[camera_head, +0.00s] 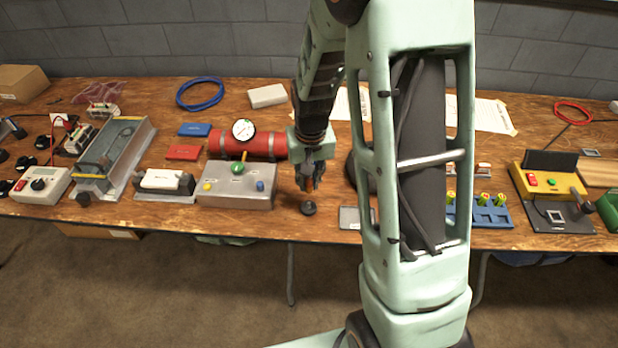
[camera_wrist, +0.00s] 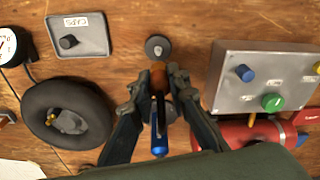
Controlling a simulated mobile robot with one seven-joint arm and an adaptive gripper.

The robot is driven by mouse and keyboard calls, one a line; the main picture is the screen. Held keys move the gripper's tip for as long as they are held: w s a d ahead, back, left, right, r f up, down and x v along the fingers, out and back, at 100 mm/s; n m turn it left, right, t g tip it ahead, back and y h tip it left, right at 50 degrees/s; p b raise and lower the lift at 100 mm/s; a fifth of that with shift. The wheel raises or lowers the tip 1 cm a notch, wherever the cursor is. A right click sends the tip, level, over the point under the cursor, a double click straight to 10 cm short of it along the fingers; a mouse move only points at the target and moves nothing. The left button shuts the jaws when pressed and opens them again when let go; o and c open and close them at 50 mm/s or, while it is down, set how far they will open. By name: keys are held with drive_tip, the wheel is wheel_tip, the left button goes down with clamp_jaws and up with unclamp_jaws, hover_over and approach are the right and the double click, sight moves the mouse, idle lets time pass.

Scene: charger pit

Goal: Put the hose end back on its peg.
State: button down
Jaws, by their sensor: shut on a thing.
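My gripper (camera_head: 308,184) is low over the front part of the table. It is shut on the hose end (camera_wrist: 158,77), which shows orange-brown between the fingertips in the wrist view, with a dark stem and a blue part (camera_wrist: 160,147) behind it. The fingers hide part of it. The small dark round piece that looks like the peg on its base (camera_wrist: 157,47) stands just beyond the fingertips in the wrist view. In the head view it is just below my gripper, near the table's front edge (camera_head: 308,208). The hose end and this piece appear apart.
A grey control box (camera_wrist: 262,82) with coloured knobs stands close beside my gripper, with a red tank (camera_head: 262,145) behind it. On the other side are a black tyre (camera_wrist: 38,100) and a grey caps tray (camera_wrist: 92,42). The wood around the peg is clear.

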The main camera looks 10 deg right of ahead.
drive_tip(key=b, duration=0.3)
hover_over(309, 202)
drive_tip(key=shift+s+f, duration=0.15)
drive_tip(key=shift+f, duration=2.1)
drive_tip(key=shift+f+b, duration=1.1)
drive_tip(key=shift+f, duration=0.3)
drive_tip(key=c, duration=1.8)
unclamp_jaws()
drive_tip(key=shift+o, duration=0.2)
drive_tip(key=r, duration=0.4)
drive_tip(key=s+r, duration=0.1)
drive_tip(key=r, duration=0.7)
drive_tip(key=shift+s+a, duration=0.1)
drive_tip(key=shift+s, duration=0.1)
